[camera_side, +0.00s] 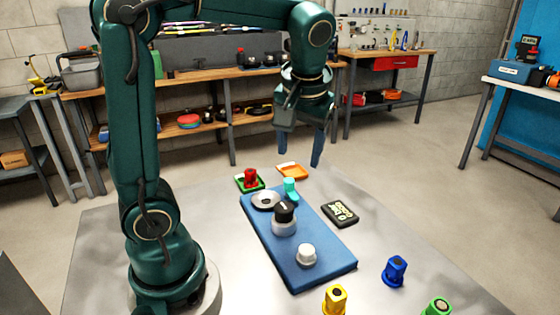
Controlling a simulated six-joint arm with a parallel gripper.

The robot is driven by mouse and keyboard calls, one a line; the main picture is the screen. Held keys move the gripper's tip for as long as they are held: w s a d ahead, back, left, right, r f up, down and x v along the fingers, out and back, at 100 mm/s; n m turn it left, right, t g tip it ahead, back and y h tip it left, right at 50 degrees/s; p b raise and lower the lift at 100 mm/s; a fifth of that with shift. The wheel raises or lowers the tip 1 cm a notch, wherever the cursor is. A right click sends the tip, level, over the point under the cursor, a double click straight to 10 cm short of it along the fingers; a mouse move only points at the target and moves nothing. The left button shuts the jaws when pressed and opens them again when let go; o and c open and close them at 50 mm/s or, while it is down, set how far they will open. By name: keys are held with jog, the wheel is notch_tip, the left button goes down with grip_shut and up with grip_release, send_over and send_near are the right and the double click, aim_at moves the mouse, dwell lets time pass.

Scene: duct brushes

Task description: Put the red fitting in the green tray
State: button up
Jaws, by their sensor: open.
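The red fitting (250,176) stands upright in the green tray (241,185), at the far left of the metal table. My gripper (299,150) is above the far part of the table, to the right of the red fitting and apart from it. Its two blue fingers point down and are spread open. Nothing is between the fingers.
A blue mat (312,262) carries a grey disc (264,201), a black-topped part (284,220), a white knob (306,254) and a cyan fitting (291,189). An orange tray (293,171) sits behind. Yellow (335,299), blue (395,270) and green (437,307) fittings stand in front.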

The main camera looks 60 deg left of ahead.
jog(key=s+d+f+m+t+h, duration=0.2)
jog(key=s+d+m+t+h, duration=0.1)
jog(key=s+d+m, duration=0.4)
jog(key=shift+s+d+f+m+t+h, duration=0.3)
jog(key=shift+s+d+t+h, duration=0.15)
jog(key=shift+s+d, duration=0.65)
